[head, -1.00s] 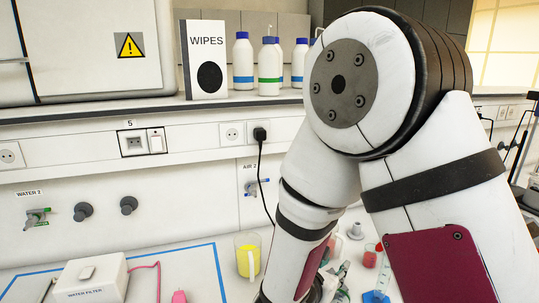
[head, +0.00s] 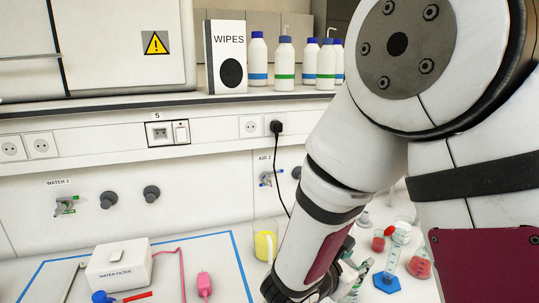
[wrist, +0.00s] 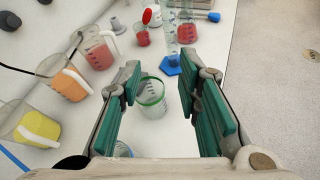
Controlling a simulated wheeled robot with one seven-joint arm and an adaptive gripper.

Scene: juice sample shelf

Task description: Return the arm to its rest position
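My gripper (wrist: 170,75) is open in the wrist view, its two green-padded fingers spread wide with nothing held between them. A clear beaker with a green rim (wrist: 152,97) shows in the gap, seemingly on the bench below the fingers. In the head view my gripper shows only in part at the bottom edge, behind my arm's white and maroon links, which cover much of the right side.
Jugs of red (wrist: 99,50), orange (wrist: 66,84) and yellow liquid (wrist: 38,124) stand left of my fingers. A blue-footed cylinder (head: 388,281) and red-filled flask (head: 419,265) stand right of my arm. A water filter box (head: 118,268) is at left.

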